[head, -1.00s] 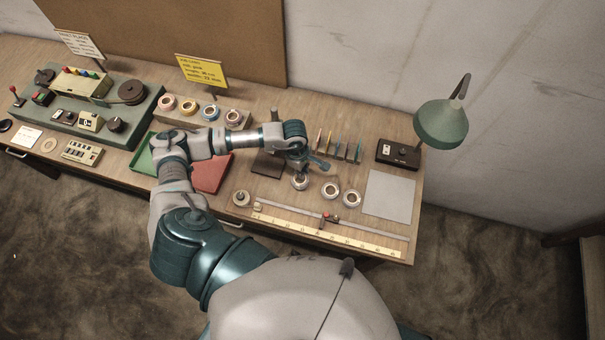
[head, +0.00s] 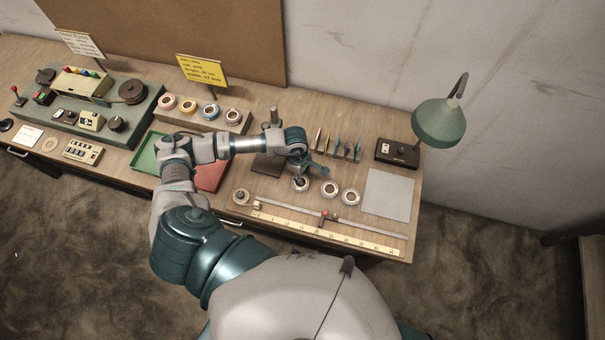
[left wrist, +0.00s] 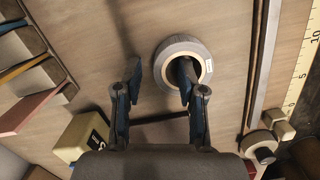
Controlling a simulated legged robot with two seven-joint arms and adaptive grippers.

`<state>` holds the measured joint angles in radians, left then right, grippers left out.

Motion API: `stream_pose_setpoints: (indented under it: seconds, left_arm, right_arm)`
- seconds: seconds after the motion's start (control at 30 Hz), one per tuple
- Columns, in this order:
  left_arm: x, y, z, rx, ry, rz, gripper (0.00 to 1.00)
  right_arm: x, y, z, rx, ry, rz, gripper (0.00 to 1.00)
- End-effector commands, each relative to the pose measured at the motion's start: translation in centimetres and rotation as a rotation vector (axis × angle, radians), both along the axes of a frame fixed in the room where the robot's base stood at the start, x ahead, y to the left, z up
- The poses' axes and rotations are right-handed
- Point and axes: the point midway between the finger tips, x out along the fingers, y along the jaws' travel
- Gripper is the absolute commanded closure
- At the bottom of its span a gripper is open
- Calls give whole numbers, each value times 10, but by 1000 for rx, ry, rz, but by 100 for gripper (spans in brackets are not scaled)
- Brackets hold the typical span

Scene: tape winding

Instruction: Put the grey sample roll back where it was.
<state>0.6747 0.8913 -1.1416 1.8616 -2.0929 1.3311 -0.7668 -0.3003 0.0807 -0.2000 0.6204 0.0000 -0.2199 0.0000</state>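A grey roll with a tan core and a white label (left wrist: 183,62) lies flat on the desk in the left wrist view. In the head view a roll (head: 300,185) lies under my left gripper (head: 309,173), the leftmost of three in a row. In the left wrist view my left gripper (left wrist: 160,85) is open. One fingertip is over the core hole and the other is outside the roll, with a gap to its side. I cannot tell how deep the inner fingertip reaches. My right gripper is not in view.
Two more rolls (head: 330,189) (head: 350,198) lie just right. A ruler (head: 325,231) and metal rail run along the front. Upright coloured pieces (head: 338,146) stand behind. A holder with several rolls (head: 200,112) is at the back left. A grey mat (head: 389,196) is clear.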

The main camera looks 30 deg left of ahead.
Motion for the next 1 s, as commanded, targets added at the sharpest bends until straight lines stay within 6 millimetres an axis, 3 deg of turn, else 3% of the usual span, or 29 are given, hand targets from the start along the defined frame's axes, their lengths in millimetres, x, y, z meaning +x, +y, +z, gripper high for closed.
stream_pose_setpoints:
  seconds: [0.17, 0.4, 0.6, 0.77, 1.0]
  left_arm:
    - [1, 1, 20, 0, -5, -1, 60]
    - [1, 10, 73, -1, -6, -2, 60]
    - [0, 14, 108, -2, -3, -1, 60]
    - [0, 16, 120, -2, -1, -1, 60]
    - [0, 15, 122, -1, -1, -1, 60]
  right_arm:
    - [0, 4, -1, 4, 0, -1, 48]
    - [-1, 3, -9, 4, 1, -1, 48]
    - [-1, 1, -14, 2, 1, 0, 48]
    - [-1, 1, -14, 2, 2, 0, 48]
    - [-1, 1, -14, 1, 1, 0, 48]
